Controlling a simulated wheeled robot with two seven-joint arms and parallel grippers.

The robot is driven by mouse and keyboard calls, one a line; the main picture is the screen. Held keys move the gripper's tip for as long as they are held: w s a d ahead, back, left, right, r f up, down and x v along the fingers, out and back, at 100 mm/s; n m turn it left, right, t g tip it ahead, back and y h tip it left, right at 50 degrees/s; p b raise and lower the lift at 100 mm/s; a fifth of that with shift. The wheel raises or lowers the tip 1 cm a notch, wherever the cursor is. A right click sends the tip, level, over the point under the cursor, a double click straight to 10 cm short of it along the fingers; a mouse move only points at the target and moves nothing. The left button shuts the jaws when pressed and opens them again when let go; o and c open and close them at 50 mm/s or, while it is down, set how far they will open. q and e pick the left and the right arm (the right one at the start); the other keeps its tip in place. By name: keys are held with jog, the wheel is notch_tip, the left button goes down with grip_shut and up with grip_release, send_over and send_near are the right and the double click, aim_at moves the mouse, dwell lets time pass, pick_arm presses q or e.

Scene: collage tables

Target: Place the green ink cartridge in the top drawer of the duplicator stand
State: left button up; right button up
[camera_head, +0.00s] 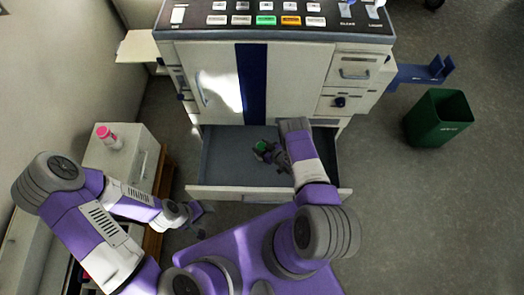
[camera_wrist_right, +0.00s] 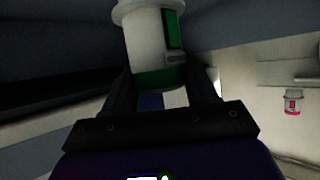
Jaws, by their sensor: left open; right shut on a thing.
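The green ink cartridge (camera_wrist_right: 150,45) is white with a green band and label in the right wrist view. It sits between the fingers of my right gripper (camera_wrist_right: 165,95), which is shut on it. I cannot tell whether the cartridge touches the drawer floor. The drawer is pulled out from the duplicator stand and otherwise looks empty.
A pink-capped cartridge (camera_head: 108,136) stands on a white cabinet (camera_head: 143,153) at left; it also shows in the right wrist view (camera_wrist_right: 292,102). A green bin (camera_head: 438,117) stands on the floor at right. The duplicator (camera_head: 300,70) rises behind the drawer.

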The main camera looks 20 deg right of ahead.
notch_tip(320, 180, down, 3)
jog(key=shift+r+b, duration=0.1)
jog(key=shift+b, duration=0.55)
jog(key=shift+f, duration=0.25)
jog(key=o, duration=1.5)
jog(key=shift+r, duration=0.1)
